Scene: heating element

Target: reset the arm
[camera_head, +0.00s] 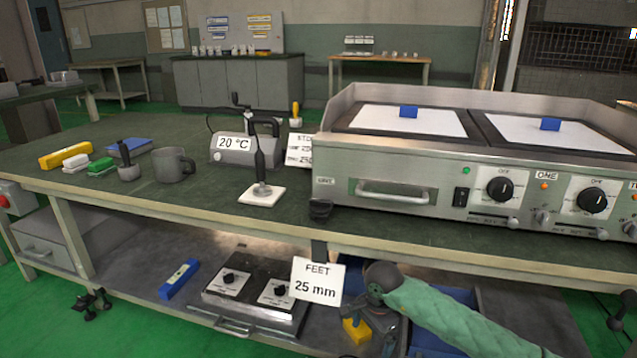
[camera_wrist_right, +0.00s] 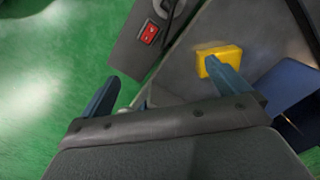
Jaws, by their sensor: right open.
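My right arm, in a green padded sleeve (camera_head: 455,315), reaches in from the lower right of the head view to the front of the bench's lower shelf. Its gripper (camera_head: 372,335) points down there, partly hidden by its own wrist. In the right wrist view the gripper (camera_wrist_right: 162,72) has its two blue-grey fingers wide apart with nothing held between them. A yellow block (camera_wrist_right: 218,60) lies just beyond the tip of the right-hand finger; whether they touch I cannot tell. The block also shows beside the gripper in the head view (camera_head: 356,330). My left gripper is not in view.
The "FEET 25 mm" card (camera_head: 318,281) hangs close to my right wrist. A double hotplate (camera_head: 250,295) and a blue level (camera_head: 179,279) sit on the lower shelf. A blue bin (camera_head: 430,342) lies behind the arm. The steel griddle (camera_head: 400,190) stands on the bench above.

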